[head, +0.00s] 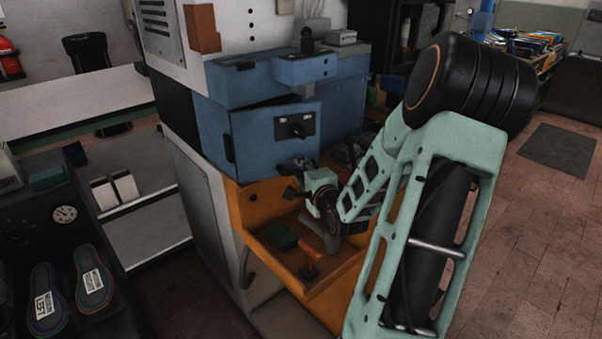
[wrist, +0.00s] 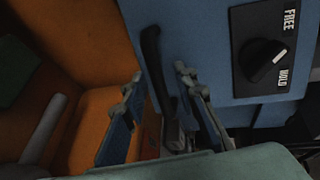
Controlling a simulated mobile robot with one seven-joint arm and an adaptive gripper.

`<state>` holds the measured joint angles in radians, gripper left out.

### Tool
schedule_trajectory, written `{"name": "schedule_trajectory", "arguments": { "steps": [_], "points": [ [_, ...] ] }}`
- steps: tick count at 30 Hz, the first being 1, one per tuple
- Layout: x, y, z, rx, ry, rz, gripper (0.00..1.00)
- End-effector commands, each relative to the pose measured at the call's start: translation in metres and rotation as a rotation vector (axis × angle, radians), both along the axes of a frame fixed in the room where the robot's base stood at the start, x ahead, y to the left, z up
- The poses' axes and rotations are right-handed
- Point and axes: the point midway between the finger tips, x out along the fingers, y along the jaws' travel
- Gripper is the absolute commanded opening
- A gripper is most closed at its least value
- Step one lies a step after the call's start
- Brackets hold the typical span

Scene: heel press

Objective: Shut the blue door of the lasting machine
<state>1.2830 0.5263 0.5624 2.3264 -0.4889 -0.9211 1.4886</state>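The blue door (head: 262,143) is on the front of the lasting machine and appears to stand slightly out from the blue housing. It carries a dark panel with a black knob (head: 296,127). In the wrist view the door (wrist: 185,30) fills the upper middle, with the knob (wrist: 264,60) between the words FREE and HOLD. A black bar handle (wrist: 152,60) runs down the door's lower left part. My gripper (head: 294,178) is just below the door in the head view. In the wrist view its fingers (wrist: 159,78) are apart, with the handle between them; contact cannot be told.
A blue upper housing (head: 245,83) overhangs the door. A dark bench with insoles (head: 92,282) stands left. Open floor lies to the right.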

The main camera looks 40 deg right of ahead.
Motion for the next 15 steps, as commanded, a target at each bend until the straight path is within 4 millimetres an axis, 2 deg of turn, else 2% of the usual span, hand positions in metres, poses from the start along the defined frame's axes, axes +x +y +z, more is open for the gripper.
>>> {"name": "schedule_trajectory", "arguments": {
  "steps": [6,13,15],
  "points": [
    [0.0003,0.0000,-0.0002,0.000,0.000,0.000,0.27],
    [0.0001,0.0001,-0.0002,0.000,0.000,0.000,0.02],
    [0.0001,0.0000,-0.0002,-0.001,0.000,0.000,0.00]
  ]
}}
